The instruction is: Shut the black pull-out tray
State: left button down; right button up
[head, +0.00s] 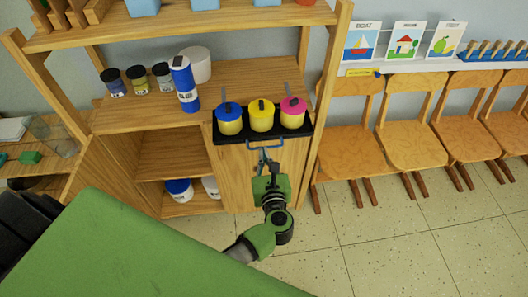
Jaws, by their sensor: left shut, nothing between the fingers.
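The black pull-out tray (291,134) sits at the front right of the wooden shelf unit's middle level and juts out past its front. It holds three yellow paint pots: one with a blue lid (229,108), one with a yellow lid (262,105) and one with a pink lid (293,104). A thin blue handle (251,148) hangs on the tray's front. My left gripper (265,158) is shut and empty, with its tips just below and at the handle; I cannot tell if they touch it. My right gripper is not in view.
A blue and white bottle (185,84), a white tub (197,65) and several dark-lidded jars (137,79) stand on the same shelf. Chairs (345,143) line the wall on the right. The floor (400,240) in front is clear.

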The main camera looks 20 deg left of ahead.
pick_arm(q)
jog(key=shift+w+a, duration=0.1)
jog(key=shift+w, duration=0.1)
jog(key=b+x, duration=0.1)
jog(key=x, duration=0.3)
jog(key=r+b+x, duration=0.1)
jog(key=b+x, duration=0.1)
jog(key=x, duration=0.3)
jog(key=r+b+x, duration=0.1)
jog(key=x, duration=0.3)
jog(key=shift+w+a+r, duration=0.2)
jog(key=shift+w, duration=0.2)
jog(key=shift+w+a+r, duration=0.1)
jog(key=shift+w+a, duration=0.05)
jog(key=shift+w, duration=0.1)
jog(key=shift+r, duration=0.3)
